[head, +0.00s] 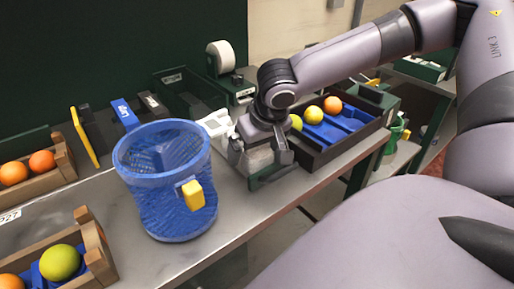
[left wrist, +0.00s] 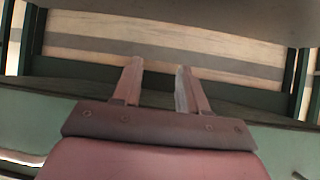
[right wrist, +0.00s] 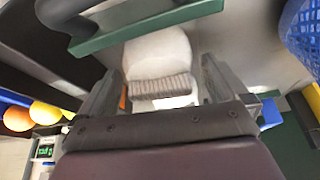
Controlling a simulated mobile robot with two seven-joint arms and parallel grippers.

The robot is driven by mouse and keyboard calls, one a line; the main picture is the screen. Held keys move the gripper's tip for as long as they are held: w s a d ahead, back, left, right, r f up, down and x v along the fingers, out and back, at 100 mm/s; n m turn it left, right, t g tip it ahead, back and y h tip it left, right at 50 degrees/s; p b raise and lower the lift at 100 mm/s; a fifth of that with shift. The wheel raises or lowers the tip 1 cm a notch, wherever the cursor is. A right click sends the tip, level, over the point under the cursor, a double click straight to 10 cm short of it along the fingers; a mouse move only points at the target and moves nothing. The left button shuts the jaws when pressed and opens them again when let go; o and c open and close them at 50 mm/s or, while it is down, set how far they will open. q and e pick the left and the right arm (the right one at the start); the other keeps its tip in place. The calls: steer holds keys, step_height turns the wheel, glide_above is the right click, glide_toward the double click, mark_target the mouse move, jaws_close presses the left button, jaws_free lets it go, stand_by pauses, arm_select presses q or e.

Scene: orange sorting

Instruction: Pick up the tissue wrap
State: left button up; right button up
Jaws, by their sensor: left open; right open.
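A white rounded bundle with a grey ribbed band (right wrist: 160,60), which looks like the tissue wrap, lies on the bench. It shows between and ahead of the open fingers of my right gripper (right wrist: 160,90). In the head view my right gripper (head: 260,153) points down over the pale bundle (head: 259,161), which is partly hidden by the fingers. I cannot tell whether the fingers touch it. My left gripper (left wrist: 160,85) is open with nothing between its fingers in the left wrist view, and it is outside the head view.
A blue mesh basket (head: 170,215) stands left of my right gripper. A dark tray (head: 325,150) with fruit is to the right. A green-edged item (head: 270,178) lies at the bench's front. Wooden crates (head: 98,262) stand left.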

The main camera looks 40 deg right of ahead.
steer(key=c, duration=1)
steer(key=shift+o, duration=0.2)
